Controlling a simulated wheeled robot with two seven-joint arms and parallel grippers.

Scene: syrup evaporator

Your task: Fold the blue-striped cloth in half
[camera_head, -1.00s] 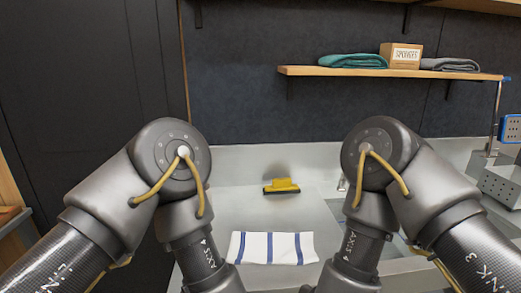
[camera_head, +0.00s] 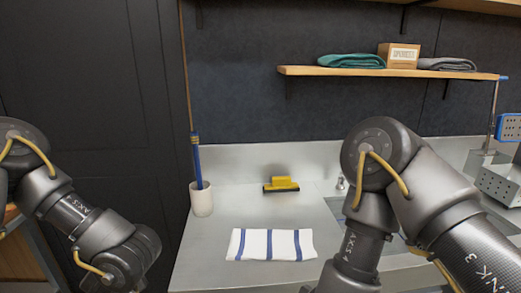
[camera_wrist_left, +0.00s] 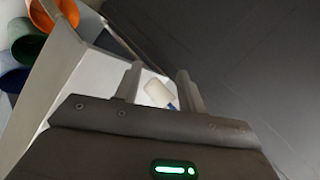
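The white cloth with blue stripes (camera_head: 257,244) lies flat on the grey counter, near its front edge in the head view. Its edges look straight; I cannot tell how many layers it has. My left arm is at the left of the head view, away from the cloth, and its gripper is out of that frame. In the left wrist view, the left gripper (camera_wrist_left: 159,78) has its two fingers apart with nothing held between them. The cloth is not clear in that view. My right arm stands to the right of the cloth; its gripper is below the head frame.
A white cup (camera_head: 201,199) with a blue-handled brush stands at the counter's left; it also shows beyond the fingers (camera_wrist_left: 157,92). A yellow squeegee (camera_head: 281,184) is behind the cloth. A sink (camera_head: 338,208) lies to the right. Coloured buckets (camera_wrist_left: 27,48) are at the wrist view's left.

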